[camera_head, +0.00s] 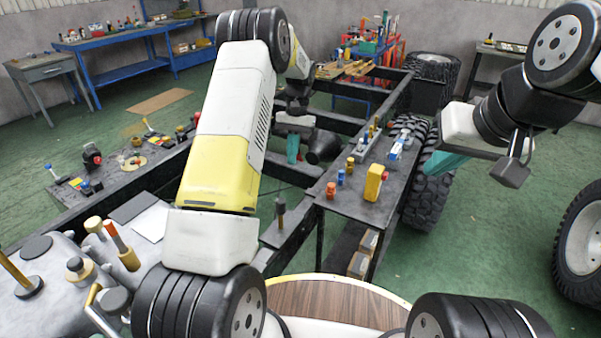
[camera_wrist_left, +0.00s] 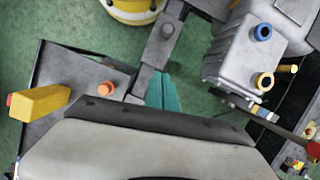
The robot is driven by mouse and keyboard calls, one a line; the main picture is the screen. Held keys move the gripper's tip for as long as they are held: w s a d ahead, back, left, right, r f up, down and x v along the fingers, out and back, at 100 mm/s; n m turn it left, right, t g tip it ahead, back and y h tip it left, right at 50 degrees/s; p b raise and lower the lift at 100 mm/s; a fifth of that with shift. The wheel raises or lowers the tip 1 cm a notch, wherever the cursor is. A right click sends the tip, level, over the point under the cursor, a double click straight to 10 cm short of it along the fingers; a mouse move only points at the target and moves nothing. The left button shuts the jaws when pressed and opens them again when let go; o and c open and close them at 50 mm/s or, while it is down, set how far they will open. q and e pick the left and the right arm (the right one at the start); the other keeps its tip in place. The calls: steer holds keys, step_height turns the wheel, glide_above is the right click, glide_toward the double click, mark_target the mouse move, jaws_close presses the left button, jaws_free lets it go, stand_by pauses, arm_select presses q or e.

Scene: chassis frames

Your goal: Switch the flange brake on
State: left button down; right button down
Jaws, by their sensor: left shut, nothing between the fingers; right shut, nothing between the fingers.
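No part is plainly labelled as the flange brake, so I cannot tell which control it is. In the head view, a lever with a blue knob (camera_head: 48,168) stands beside a coloured strip (camera_head: 77,182) on the dark left rail. A second lever (camera_head: 148,124) stands further back on that rail. My left gripper (camera_head: 293,148) is shut and empty above the middle of the chassis, pointing down, apart from these levers. Its teal fingers show in the left wrist view (camera_wrist_left: 163,92). My right gripper (camera_head: 445,162) is shut and empty over the right wheel.
A dark side table (camera_head: 345,207) holds a yellow block (camera_head: 375,183) and small coloured parts. A grey housing (camera_wrist_left: 240,55) with blue and yellow rings shows in the left wrist view. Tyres (camera_head: 430,185) stand at right. Green floor (camera_head: 490,240) is open at right.

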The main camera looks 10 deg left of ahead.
mark_target(280, 214)
arm_select(q)
steer(key=shift+w+d+f, duration=0.1)
steer(key=shift+w+f, duration=0.15)
steer(key=shift+f, duration=0.1)
steer(key=s+a+f, duration=0.1)
steer(key=s+f, duration=0.6)
steer(key=f, duration=0.2)
steer(key=shift+a, duration=0.15)
steer(key=shift+s, duration=0.1)
stand_by(0.4)
